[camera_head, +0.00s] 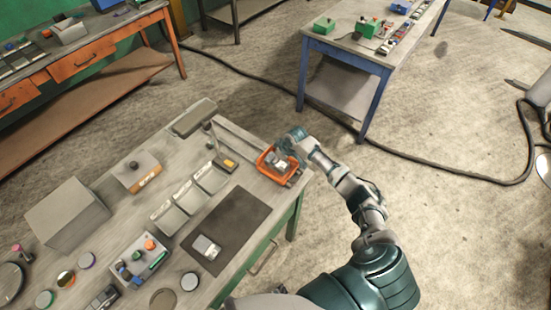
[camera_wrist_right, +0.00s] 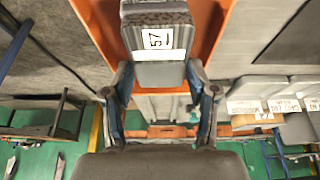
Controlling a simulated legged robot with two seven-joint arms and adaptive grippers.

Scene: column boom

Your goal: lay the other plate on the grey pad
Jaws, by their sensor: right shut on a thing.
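My right gripper (camera_head: 287,150) is over the orange tray (camera_head: 263,170) at the table's right edge. In the right wrist view the right gripper (camera_wrist_right: 158,73) is shut on a grey metal plate (camera_wrist_right: 150,73) with a white label reading 57, the orange tray (camera_wrist_right: 205,35) behind it. Whether the plate still touches the tray cannot be told. The dark grey pad (camera_head: 240,215) lies flat on the table and also shows in the right wrist view (camera_wrist_right: 292,42). Another small plate (camera_head: 203,243) with a white label lies on the pad's near left part. My left gripper is not in view.
Three labelled grey squares (camera_head: 190,196) lie left of the pad. A grey parts tray (camera_head: 138,262), a large grey box (camera_head: 66,215) and several round discs stand further left. A lamp-like stand (camera_head: 212,145) rises behind. The pad's far part is clear.

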